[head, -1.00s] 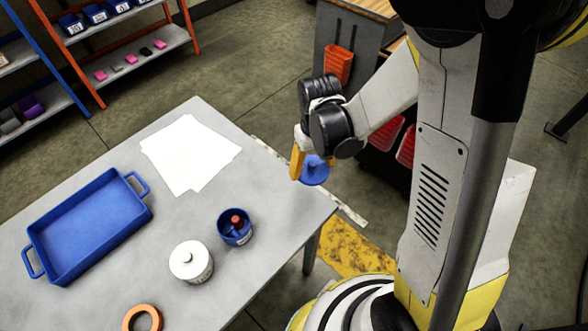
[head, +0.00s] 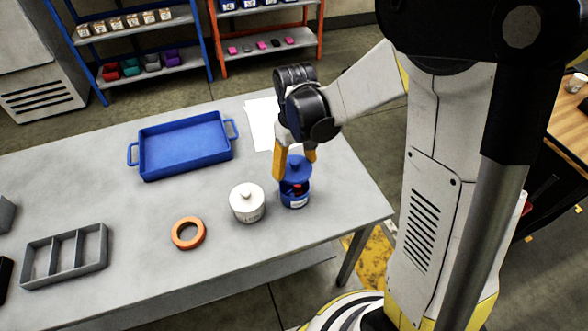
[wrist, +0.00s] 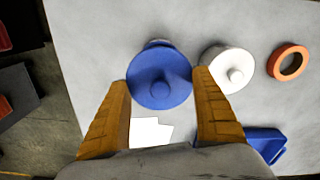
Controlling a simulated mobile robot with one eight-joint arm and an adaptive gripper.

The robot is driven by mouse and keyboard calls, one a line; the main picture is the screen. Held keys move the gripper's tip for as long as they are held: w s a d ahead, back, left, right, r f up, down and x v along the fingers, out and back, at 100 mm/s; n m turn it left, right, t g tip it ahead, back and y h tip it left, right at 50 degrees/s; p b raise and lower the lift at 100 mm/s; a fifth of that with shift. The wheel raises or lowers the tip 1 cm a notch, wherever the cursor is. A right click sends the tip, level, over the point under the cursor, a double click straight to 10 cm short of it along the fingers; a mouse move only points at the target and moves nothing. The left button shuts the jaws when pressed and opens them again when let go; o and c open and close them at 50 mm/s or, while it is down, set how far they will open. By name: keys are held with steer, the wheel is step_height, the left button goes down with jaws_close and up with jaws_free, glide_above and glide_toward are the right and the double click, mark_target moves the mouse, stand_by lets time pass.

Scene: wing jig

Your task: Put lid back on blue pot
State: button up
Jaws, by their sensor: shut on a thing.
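The blue pot (head: 297,200) stands on the table, with something red showing at its open top. The round blue lid (head: 296,170) is just above the pot in the head view, with a gap between them. My gripper (head: 295,163) is shut on the lid, with one yellow finger on each side. In the wrist view the lid (wrist: 159,79) lies between the fingertips of my gripper (wrist: 161,78) and hides most of the pot. Only a bit of the pot (wrist: 157,43) shows past the lid's far edge.
A white lidded pot (head: 247,204) stands close left of the blue pot. An orange ring (head: 188,233), a blue tray (head: 185,146), a grey divided tray (head: 65,256) and white paper (head: 262,122) lie on the table (head: 330,235). The table's right edge is near.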

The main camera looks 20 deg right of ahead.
steer(key=shift+f+b, duration=2.4)
steer(key=shift+f, duration=0.8)
steer(key=shift+f, duration=0.1)
jaws_close()
steer(key=shift+o, duration=0.8)
jaws_free()
steer(key=shift+r, duration=0.2)
